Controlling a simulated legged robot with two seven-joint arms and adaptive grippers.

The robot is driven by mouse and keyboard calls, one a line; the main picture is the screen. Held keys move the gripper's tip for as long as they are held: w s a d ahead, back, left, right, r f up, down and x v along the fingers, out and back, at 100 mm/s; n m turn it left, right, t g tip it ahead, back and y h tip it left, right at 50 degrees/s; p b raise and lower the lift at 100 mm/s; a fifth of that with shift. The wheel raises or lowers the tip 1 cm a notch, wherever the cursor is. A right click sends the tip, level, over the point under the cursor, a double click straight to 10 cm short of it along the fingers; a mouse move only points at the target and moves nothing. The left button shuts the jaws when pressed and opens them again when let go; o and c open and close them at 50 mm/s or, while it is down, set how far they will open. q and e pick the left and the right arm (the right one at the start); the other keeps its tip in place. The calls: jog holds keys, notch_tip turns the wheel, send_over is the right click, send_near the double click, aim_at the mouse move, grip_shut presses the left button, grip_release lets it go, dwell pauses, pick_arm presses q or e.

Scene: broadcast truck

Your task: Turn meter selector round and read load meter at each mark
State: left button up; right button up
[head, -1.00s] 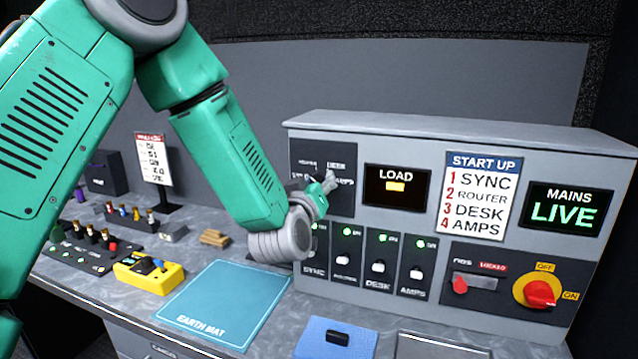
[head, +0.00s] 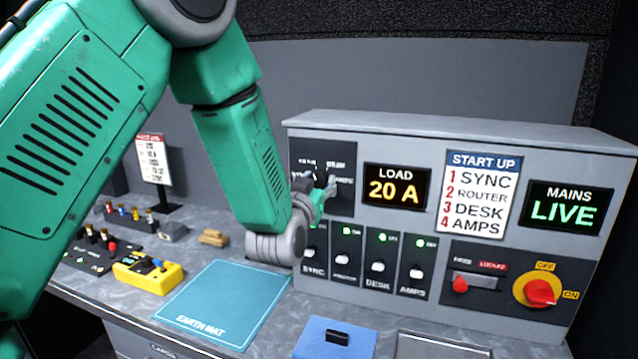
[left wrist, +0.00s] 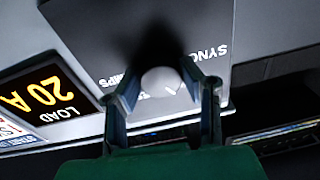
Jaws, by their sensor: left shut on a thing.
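The meter selector panel (head: 340,205) is a dark plate at the left end of the grey power cabinet. My left gripper (head: 322,190) is at this plate and covers much of it in the head view. In the left wrist view, the selector's round grey knob (left wrist: 162,82) sits between the two fingers of the left gripper (left wrist: 162,98), which is shut on it. The SYNC and AMPS marks show upside down there; the knob's exact heading is unclear. The load meter (head: 397,189) reads 20 A in amber. My right gripper is out of view.
Breaker switches (head: 378,265) with green lamps sit below the selector. The START UP card (head: 480,195), MAINS LIVE display (head: 565,210) and red rotary switch (head: 540,292) are further right. A blue earth mat (head: 225,300) lies clear on the bench; a yellow tester (head: 148,277) stands left of it.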

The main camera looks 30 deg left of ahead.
pick_arm(q)
jog(key=shift+s+f, duration=0.1)
jog(key=shift+f, duration=0.25)
jog(key=o, duration=1.1)
jog(key=shift+o, duration=0.2)
jog(key=shift+r, duration=0.15)
jog(key=shift+s+d, duration=0.1)
jog(key=shift+s, duration=0.25)
jog(key=v, duration=1.1)
